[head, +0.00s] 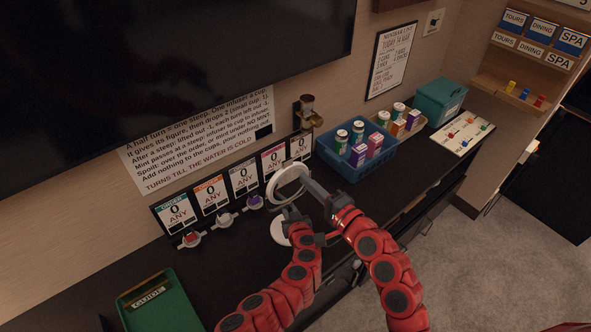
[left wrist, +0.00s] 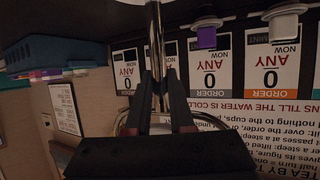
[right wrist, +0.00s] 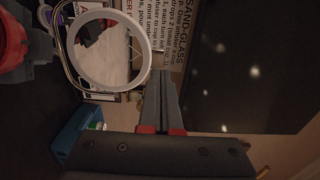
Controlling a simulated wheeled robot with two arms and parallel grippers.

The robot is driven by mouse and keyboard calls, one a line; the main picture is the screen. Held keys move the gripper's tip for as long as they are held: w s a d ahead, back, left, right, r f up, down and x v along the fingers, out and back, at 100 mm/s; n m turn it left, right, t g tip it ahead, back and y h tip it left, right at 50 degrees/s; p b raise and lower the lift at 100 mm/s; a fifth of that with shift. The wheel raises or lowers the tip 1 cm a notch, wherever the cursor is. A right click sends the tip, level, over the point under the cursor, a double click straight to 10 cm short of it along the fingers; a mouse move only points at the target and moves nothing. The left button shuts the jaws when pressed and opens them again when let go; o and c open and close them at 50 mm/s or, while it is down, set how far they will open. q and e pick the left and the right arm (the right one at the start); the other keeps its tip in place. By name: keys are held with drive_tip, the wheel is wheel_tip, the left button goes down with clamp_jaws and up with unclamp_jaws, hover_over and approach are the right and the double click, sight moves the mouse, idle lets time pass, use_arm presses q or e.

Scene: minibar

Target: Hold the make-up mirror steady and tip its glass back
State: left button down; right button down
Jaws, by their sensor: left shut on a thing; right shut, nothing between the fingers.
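The make-up mirror has a round white-rimmed glass (head: 287,184) and a white round base (head: 278,233) on the dark counter. My left gripper (head: 291,212) is shut on the mirror's stem, between glass and base. In the left wrist view the chrome stem (left wrist: 155,42) runs between its fingers. My right gripper (head: 306,176) is shut and empty, at the right side of the rim. In the right wrist view the white rim (right wrist: 146,62) and metal yoke (right wrist: 62,42) show beside its closed fingers (right wrist: 160,78); I cannot tell whether they touch the rim.
Order cards (head: 244,180) with small cups stand along the wall behind the mirror. A blue basket (head: 345,168) of bottles and boxes is to its right, with a teal box (head: 438,100) beyond. A green tray (head: 160,305) lies at the left.

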sight(288, 168)
drive_tip(key=shift+x, duration=2.75)
drive_tip(key=shift+a, duration=0.1)
drive_tip(key=shift+w+a+r+g, duration=0.15)
drive_tip(key=shift+a+r+g, duration=0.1)
drive_tip(key=shift+g, duration=0.15)
drive_tip(key=shift+w+a+r+g+h, duration=0.1)
drive_tip(key=shift+w+g+h, duration=0.1)
drive_tip(key=shift+w+h, duration=0.1)
drive_tip(key=shift+w+a+r+g+h, duration=0.1)
drive_tip(key=shift+w+r+g+h, duration=0.1)
drive_tip(key=shift+w+h, duration=0.1)
drive_tip(key=shift+w+a+g+h, duration=0.35)
drive_tip(key=shift+w+g+h, duration=0.05)
drive_tip(key=shift+g, duration=0.2)
drive_tip(key=shift+w+a+g+h, duration=0.35)
drive_tip(key=shift+w+g+h, duration=0.15)
drive_tip(key=shift+g, duration=0.1)
drive_tip(key=shift+w+a+f+g+h, duration=0.3)
drive_tip(key=shift+w+a+g, duration=0.15)
drive_tip(key=shift+w, duration=0.25)
drive_tip(key=shift+a, duration=0.1)
